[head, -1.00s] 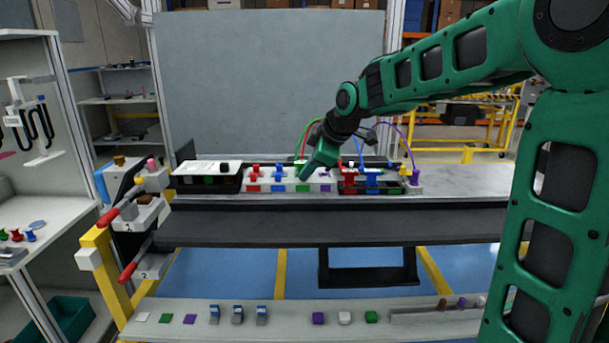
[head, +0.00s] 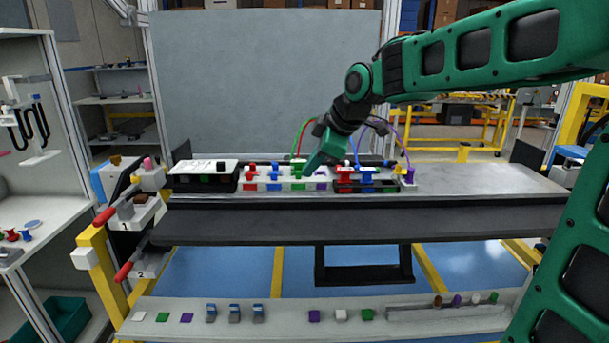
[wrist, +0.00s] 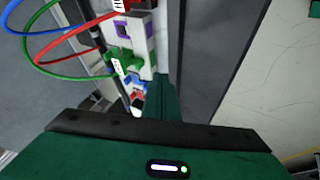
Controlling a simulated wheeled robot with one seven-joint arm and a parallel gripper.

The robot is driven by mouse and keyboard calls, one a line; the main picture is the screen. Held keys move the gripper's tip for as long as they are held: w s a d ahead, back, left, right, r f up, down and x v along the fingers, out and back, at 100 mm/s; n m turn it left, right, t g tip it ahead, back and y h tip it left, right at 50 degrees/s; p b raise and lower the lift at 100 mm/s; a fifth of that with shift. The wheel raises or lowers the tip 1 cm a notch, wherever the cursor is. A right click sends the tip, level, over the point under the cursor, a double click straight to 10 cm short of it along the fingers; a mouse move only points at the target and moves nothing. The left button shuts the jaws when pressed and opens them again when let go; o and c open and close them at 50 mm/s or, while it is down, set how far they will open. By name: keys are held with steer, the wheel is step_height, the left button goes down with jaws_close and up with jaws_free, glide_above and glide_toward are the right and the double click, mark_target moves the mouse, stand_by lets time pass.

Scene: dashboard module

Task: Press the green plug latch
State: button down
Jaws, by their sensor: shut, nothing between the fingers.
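The green plug (head: 297,169) stands in the white socket block (head: 262,186) on the bench, between the blue plug (head: 275,170) and the purple socket (head: 321,185). The wrist view shows the green plug (wrist: 121,61) with a white marked label and a green cable. My gripper (head: 310,170) is shut and empty, pointing down at the right side of the green plug. In the wrist view its finger (wrist: 163,100) lies just to the right of and below the plug. I cannot tell whether they touch.
A red plug (head: 251,171) stands left of the blue one. A dark block (head: 368,188) with red and blue plugs is on the right. Coloured cables arch behind. Red-handled levers (head: 105,217) stand at left. The bench top (head: 470,180) is clear at right.

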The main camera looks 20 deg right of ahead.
steer(key=v, duration=0.5)
steer(key=shift+s+a+r, duration=0.15)
steer(key=shift+s+r, duration=0.05)
steer(key=shift+s, duration=0.15)
steer(key=s+d+f+m+g+h, duration=0.1)
steer(key=s+d+f+m+g, duration=0.1)
steer(key=s+d+f+m, duration=0.5)
steer(key=s+d+f+m+g+h, duration=0.1)
steer(key=s+d+f+m, duration=0.35)
steer(key=s, duration=0.45)
steer(key=s+d+f+m+g, duration=0.1)
steer(key=s+f+m, duration=0.3)
steer(key=s, duration=0.4)
steer(key=s+d+f+m+g, duration=0.2)
steer(key=s+f+m, duration=0.2)
steer(key=s, duration=0.4)
steer(key=shift+s+d+g, duration=0.2)
steer(key=shift+s+g, duration=0.05)
steer(key=shift+g, duration=0.05)
steer(key=shift+f, duration=0.15)
